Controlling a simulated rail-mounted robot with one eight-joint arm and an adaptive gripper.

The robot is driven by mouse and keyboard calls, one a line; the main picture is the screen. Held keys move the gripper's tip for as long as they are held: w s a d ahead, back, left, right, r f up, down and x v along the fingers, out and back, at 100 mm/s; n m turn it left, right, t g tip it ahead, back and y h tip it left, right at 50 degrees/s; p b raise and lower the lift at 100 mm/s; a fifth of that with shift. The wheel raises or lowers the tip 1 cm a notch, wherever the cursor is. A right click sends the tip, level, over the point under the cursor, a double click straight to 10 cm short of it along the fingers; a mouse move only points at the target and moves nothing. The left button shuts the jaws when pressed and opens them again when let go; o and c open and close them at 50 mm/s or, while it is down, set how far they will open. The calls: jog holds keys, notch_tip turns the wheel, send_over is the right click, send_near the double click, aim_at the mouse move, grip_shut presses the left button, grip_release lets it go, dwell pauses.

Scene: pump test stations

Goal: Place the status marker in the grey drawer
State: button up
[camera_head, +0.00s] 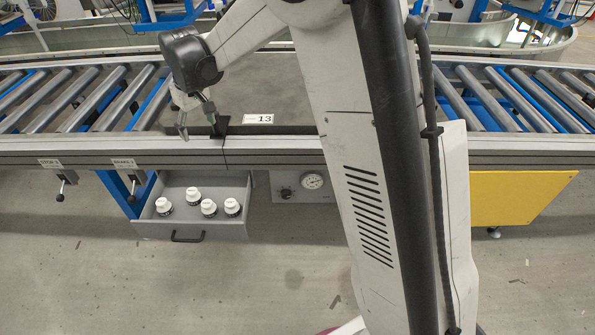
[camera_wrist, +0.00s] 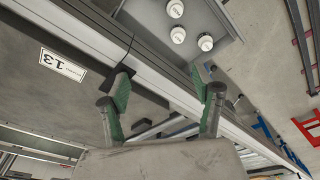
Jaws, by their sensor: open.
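The grey drawer (camera_head: 190,229) is pulled out below the conveyor edge and holds several white-capped items. It also shows at the top of the wrist view (camera_wrist: 222,52). A small black angled piece (camera_head: 221,127) stands at the front edge of the dark plate; I cannot tell for sure that it is the status marker. In the wrist view this black piece (camera_wrist: 148,97) lies partly behind the left finger. My gripper (camera_head: 198,122) is open, with its green-padded fingers apart (camera_wrist: 169,90). It is just left of the black piece; contact cannot be told.
A white card reading 13 (camera_head: 258,119) lies on the dark plate (camera_head: 285,92). Roller conveyors (camera_head: 75,98) run to both sides. A gauge panel (camera_head: 300,187) is right of the drawer. Small levers (camera_head: 62,184) hang at left. The floor in front is clear.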

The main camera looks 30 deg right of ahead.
jog(key=s+d+r+m+t, duration=0.1)
jog(key=s+d+r, duration=0.4)
jog(key=s, duration=0.4)
jog(key=s+d+r+m+t, duration=0.1)
jog(key=s+d+r, duration=0.2)
jog(key=s+r, duration=0.4)
jog(key=s+d+f+m+t, duration=0.1)
jog(key=s+d+f, duration=0.1)
jog(key=s, duration=0.7)
jog(key=s+d+f+m+t, duration=0.1)
jog(key=s+d, duration=0.1)
jog(key=s, duration=0.8)
jog(key=shift+s+d+f+m+t, duration=0.15)
jog(key=shift+s+f+m+t, duration=0.15)
jog(key=shift+f+m+t, duration=0.1)
notch_tip(320, 180, up, 11)
jog(key=p, duration=1.1)
jog(key=shift+f, duration=0.1)
